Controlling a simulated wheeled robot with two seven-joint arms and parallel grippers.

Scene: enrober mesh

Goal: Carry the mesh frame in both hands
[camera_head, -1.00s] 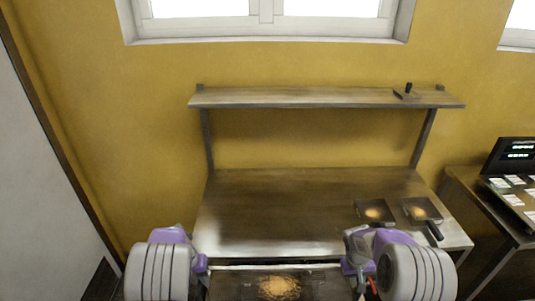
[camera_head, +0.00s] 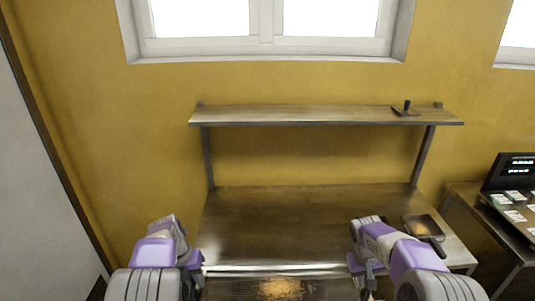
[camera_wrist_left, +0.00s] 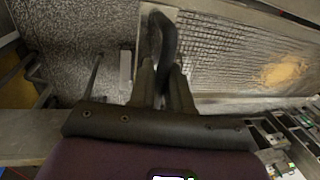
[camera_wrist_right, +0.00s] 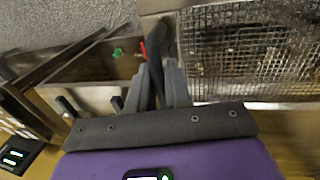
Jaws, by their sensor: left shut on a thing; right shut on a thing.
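The mesh frame (camera_head: 232,290) shows at the bottom of the head view, cut off by the picture edge, with a pale far rail. A golden-brown patch (camera_head: 280,288) lies on it. Its grid fills the right of the left wrist view (camera_wrist_left: 215,62) and of the right wrist view (camera_wrist_right: 240,62). My left gripper (camera_head: 198,270) is shut on the frame's left side; its fingers (camera_wrist_left: 163,45) close at the frame's edge in the left wrist view. My right gripper (camera_head: 360,272) is shut on the right side; its fingers (camera_wrist_right: 158,55) show in the right wrist view.
A brown-topped table (camera_head: 290,225) stands ahead, with a shelf (camera_head: 320,116) above it holding a small dark-handled tool (camera_head: 406,108). A dark tray (camera_head: 424,228) sits at the table's right. A side table (camera_head: 470,208) carries a display (camera_head: 512,170). The table's middle looks clear.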

